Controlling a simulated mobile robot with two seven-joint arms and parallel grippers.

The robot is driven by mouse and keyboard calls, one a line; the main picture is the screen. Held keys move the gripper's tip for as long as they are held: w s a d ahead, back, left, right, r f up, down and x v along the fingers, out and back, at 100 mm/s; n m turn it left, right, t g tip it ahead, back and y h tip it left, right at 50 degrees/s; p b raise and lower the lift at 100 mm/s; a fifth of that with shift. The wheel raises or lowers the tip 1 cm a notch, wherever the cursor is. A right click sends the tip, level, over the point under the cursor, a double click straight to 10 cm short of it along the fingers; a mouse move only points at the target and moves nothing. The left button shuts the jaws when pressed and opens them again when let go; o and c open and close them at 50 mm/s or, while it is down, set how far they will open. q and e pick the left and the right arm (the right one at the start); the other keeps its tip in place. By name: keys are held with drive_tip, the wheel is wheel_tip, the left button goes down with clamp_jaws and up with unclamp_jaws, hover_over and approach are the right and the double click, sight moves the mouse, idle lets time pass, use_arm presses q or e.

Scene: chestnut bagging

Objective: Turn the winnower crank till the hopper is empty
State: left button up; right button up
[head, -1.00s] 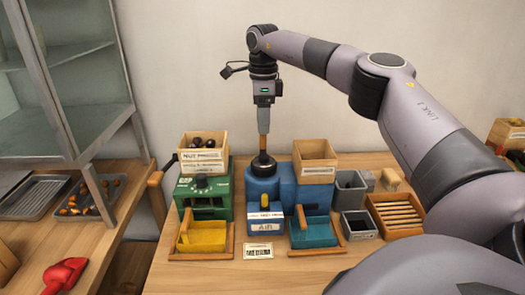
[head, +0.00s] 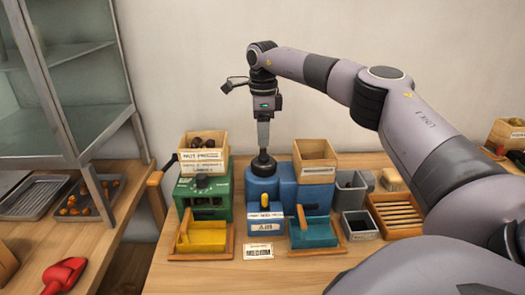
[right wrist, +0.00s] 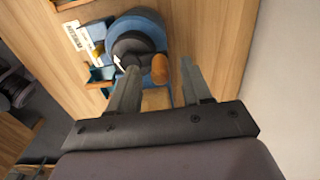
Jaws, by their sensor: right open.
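The blue winnower (head: 262,186) stands mid-table with a wooden hopper (head: 315,151) on its right part; the hopper floor is hidden, so I cannot tell what it holds. The crank is a dark round hub on top of the blue drum, with an upright wooden knob (right wrist: 160,69). My right gripper (head: 263,146) points straight down over the crank. In the right wrist view its open fingers stand on either side of the knob, with a gap on each side. My left gripper is not in view.
A green machine (head: 190,190) with dark nuts in its wooden box is close on the left. Yellow (head: 203,240) and teal (head: 313,235) trays stand in front. Grey bins (head: 359,226) and a slatted wooden crate (head: 395,213) are at the right. The table's front edge is clear.

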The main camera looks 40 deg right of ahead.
drive_tip(key=shift+f, duration=0.2)
drive_tip(key=shift+f, duration=0.8)
drive_tip(key=shift+c, duration=0.3)
